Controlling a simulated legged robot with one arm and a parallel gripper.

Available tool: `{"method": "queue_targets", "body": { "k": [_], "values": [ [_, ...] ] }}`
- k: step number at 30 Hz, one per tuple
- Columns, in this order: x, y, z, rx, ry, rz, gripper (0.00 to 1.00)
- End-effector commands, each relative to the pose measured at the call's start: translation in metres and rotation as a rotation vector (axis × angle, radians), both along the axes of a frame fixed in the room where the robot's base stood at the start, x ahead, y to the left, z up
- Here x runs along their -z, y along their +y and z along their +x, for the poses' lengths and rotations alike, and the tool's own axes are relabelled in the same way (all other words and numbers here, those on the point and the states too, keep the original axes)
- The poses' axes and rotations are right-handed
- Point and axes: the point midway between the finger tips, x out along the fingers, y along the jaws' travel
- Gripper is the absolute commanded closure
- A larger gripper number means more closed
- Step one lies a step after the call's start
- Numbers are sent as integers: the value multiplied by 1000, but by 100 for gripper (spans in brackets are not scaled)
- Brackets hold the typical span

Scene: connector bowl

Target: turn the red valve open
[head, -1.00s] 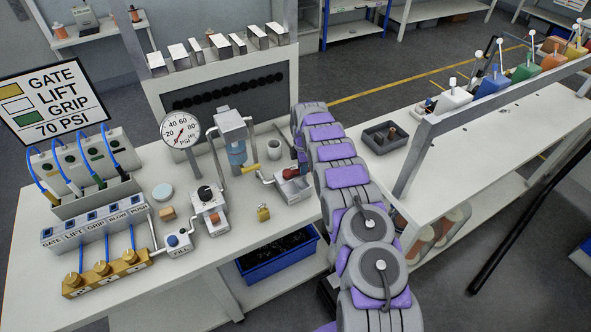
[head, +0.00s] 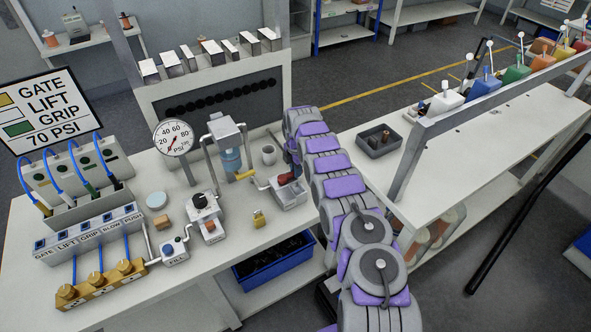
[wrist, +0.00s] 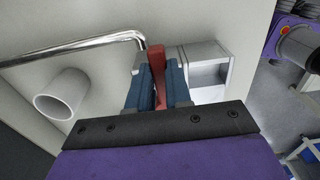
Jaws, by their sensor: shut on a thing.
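The red valve (head: 286,179) sits on a small light-grey block on the white bench, at the end of a bent pipe in the head view. In the wrist view its red handle (wrist: 156,64) stands between the two blue fingers of my gripper (wrist: 157,88). My gripper is shut on the handle, with the handle's tip showing past the fingers. The grey block (wrist: 205,52) is just right of the fingers, and a shiny pipe (wrist: 85,46) runs off to the left. In the head view my arm hides the gripper. How far the valve is turned I cannot tell.
A white cup (head: 268,154) stands close behind the valve, and a yellow handle (head: 246,174) is just left. A brass padlock (head: 259,218) lies in front. A pressure gauge (head: 173,137) stands farther left. A dark tray (head: 379,141) sits right of my arm.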

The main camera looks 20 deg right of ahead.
Motion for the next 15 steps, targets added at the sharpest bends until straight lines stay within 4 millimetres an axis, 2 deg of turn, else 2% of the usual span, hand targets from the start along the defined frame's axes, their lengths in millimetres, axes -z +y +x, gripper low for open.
{"method": "queue_targets", "body": {
  "k": [1, 2, 9, 15],
  "values": [
    [-3, -1, 3, 0, -10, -3, 100],
    [-3, -1, 3, 0, -10, -3, 79],
    [-2, -1, 1, 0, -7, -2, 56],
    [-2, -1, 0, 0, -5, -2, 55]
  ]
}}
